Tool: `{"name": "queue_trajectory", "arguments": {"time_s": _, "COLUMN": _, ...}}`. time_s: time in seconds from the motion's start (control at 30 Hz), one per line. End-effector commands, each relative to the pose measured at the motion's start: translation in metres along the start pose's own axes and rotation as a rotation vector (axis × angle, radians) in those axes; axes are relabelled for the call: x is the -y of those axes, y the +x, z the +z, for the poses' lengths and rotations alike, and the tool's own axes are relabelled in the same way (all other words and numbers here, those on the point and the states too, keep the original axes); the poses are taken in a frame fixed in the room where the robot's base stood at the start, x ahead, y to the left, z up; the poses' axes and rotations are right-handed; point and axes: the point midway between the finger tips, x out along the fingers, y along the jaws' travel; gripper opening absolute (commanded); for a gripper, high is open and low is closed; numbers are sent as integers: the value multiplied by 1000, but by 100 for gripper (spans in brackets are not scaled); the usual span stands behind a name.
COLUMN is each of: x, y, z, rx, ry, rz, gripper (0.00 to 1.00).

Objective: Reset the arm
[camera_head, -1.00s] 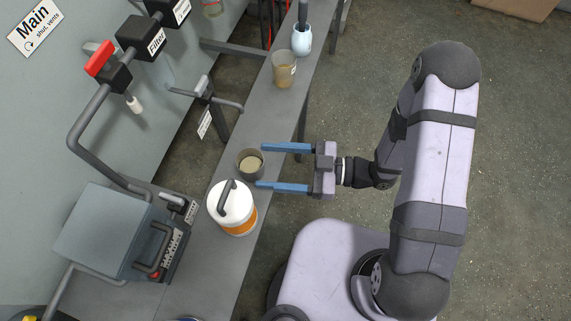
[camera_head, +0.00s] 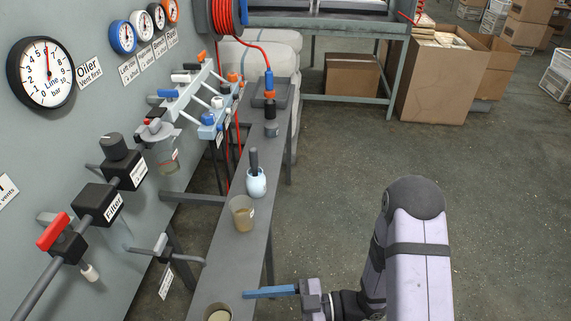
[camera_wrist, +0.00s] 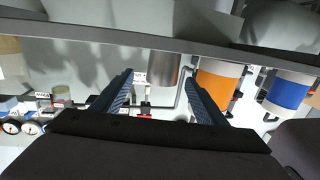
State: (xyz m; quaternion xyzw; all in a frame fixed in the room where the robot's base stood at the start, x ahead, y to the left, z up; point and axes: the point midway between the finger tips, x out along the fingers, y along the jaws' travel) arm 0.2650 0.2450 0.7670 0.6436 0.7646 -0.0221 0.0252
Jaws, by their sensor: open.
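My gripper (camera_wrist: 158,78) is open, with its two blue fingers apart and nothing held between them. In the head view only one blue finger (camera_head: 270,292) shows clear at the bottom; the other is below the frame. A grey cup (camera_head: 217,313) with pale contents is cut off at the bottom edge of the head view, just left of that fingertip and apart from it. My arm stands at the right of the bench.
The narrow grey bench (camera_head: 238,270) carries a brownish cup (camera_head: 242,214) and a light-blue pot (camera_head: 256,184) with a dark handle. Valves and gauges (camera_head: 47,72) line the left wall. An orange-banded container (camera_wrist: 217,85) shows in the wrist view.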

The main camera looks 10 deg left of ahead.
Motion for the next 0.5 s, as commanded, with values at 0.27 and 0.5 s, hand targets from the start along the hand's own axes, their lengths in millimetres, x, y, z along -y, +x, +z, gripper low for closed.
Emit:
{"name": "queue_trajectory", "arguments": {"time_s": 0.27, "x": -70, "y": -31, "z": 7, "rx": 298, "ry": 2, "rz": 253, "gripper": 66}}
{"name": "queue_trajectory", "arguments": {"time_s": 0.5, "x": -141, "y": -115, "z": 47, "rx": 715, "ry": 62, "rz": 590, "gripper": 66}}
